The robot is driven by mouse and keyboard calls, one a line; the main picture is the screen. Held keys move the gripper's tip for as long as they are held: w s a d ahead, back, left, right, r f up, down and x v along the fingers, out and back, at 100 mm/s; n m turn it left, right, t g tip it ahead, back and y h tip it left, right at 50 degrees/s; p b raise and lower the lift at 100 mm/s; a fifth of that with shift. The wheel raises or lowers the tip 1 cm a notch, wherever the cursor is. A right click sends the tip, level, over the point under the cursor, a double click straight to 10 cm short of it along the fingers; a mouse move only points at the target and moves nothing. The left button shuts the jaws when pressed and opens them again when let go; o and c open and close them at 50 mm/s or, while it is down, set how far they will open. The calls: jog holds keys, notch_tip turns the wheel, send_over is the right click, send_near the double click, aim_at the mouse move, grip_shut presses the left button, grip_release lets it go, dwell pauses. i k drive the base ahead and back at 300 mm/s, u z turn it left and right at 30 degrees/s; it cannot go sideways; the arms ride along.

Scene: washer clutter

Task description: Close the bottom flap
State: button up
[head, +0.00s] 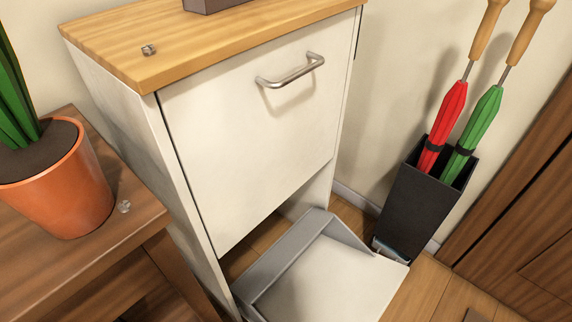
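The bottom flap (335,281) of the white cabinet (175,165) is open in the head view. It is tilted out and down toward the floor, with its pale panel facing up and a grey tray frame (286,245) along its back and side. Its lower edge is cut off by the bottom of the picture. The upper flap (250,140) is shut and has a metal bar handle (291,72). No handle shows on the bottom flap. My gripper is not in view.
A black umbrella stand (413,208) with a red and a green umbrella stands right of the open flap, close to its corner. A wooden table (130,225) with a potted plant (62,182) is at left. Wooden doors (525,220) are at right. Some floor shows between.

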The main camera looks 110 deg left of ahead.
aim_at(319, 269)
jog(key=i, duration=2.25)
jog(key=u, duration=4.9)
